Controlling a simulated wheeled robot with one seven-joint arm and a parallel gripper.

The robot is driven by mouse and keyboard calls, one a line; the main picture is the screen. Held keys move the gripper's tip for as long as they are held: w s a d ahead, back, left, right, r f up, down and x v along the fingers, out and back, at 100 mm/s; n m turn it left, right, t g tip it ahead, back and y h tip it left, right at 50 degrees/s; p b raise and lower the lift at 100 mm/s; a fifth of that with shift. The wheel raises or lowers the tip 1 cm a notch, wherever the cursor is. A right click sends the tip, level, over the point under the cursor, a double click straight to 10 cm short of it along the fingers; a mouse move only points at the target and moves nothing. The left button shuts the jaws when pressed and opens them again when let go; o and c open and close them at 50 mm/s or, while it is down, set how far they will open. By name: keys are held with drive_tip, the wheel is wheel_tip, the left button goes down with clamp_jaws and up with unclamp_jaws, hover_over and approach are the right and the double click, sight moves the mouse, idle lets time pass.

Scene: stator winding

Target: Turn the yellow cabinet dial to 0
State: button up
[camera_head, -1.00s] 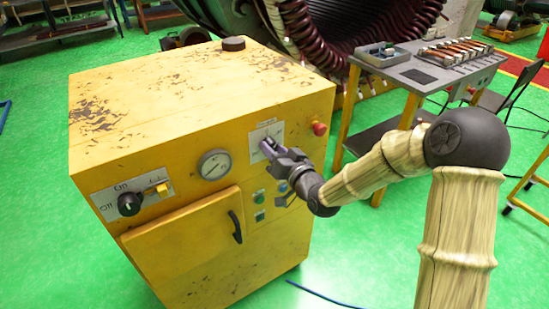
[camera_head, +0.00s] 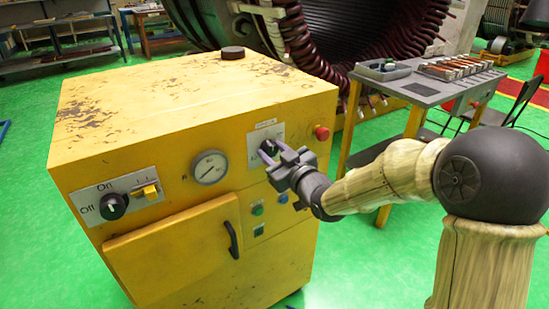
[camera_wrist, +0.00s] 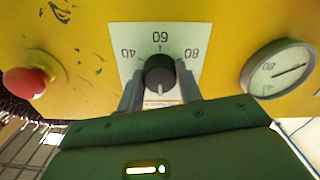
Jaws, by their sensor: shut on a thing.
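The dial (camera_wrist: 160,72) is a black round knob on a white scale plate (camera_wrist: 128,38) on the yellow cabinet (camera_head: 190,100). In the wrist view the numbers 40, 60 and 80 show around it, and its white mark points down, away from the 60. The lower part of the plate is hidden by my gripper, and no 0 shows. My gripper (camera_wrist: 160,84) is shut on the dial, one finger on each side. In the head view my gripper (camera_head: 270,154) reaches the plate (camera_head: 264,134) from the right and partly covers the dial.
A red button (camera_head: 321,132) sits right of the plate and a round gauge (camera_head: 210,167) left of it. A black Off/On switch (camera_head: 114,206) and a door handle (camera_head: 232,238) are farther left. A grey work table (camera_head: 430,86) stands behind my arm.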

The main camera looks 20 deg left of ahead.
drive_tip(key=shift+f, duration=0.25)
drive_tip(key=o, duration=0.9)
drive_tip(key=shift+o, duration=0.4)
drive_tip(key=shift+r, duration=0.1)
drive_tip(key=b+v, duration=0.2)
drive_tip(key=v, duration=1.5)
drive_tip(key=shift+s+b, duration=0.2)
drive_tip(key=shift+b, duration=0.1)
drive_tip(key=shift+d, duration=0.15)
